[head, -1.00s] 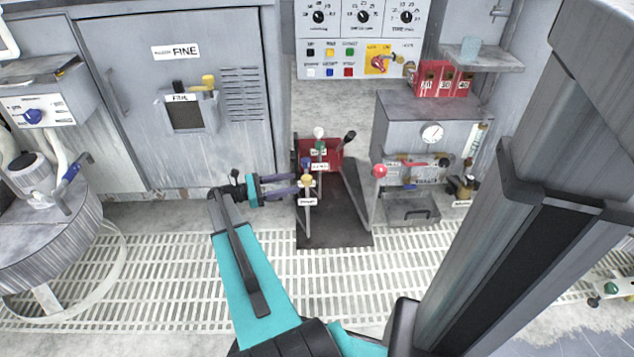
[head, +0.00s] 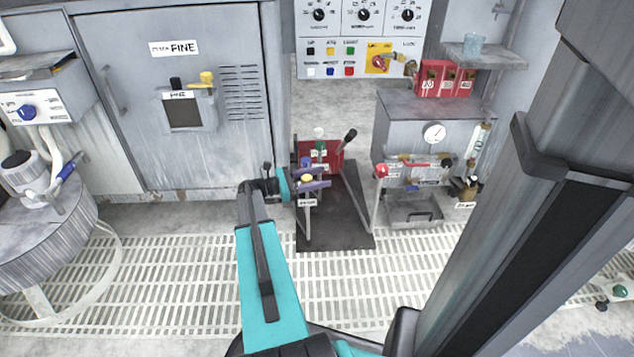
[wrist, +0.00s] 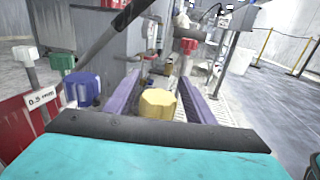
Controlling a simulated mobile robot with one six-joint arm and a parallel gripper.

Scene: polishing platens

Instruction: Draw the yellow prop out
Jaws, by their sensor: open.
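The yellow-topped prop (head: 307,178) stands upright in the small red rack, with a white label below its knob. In the wrist view its faceted yellow knob (wrist: 158,104) lies between my two purple fingers, with a gap visible on each side. My gripper (head: 319,184) is open around the knob, and it also shows in the wrist view (wrist: 159,82). The lower part of the prop is hidden in the wrist view. A blue knob (wrist: 82,87) and a green knob (wrist: 62,64) stand just left of my left finger.
The red rack (head: 335,152) also carries a white knob (head: 319,132) and a black-tipped lever (head: 348,136). A red ball-topped post (head: 382,171) stands right of it, before a grey gauge cabinet (head: 433,105). The grated floor in front is clear.

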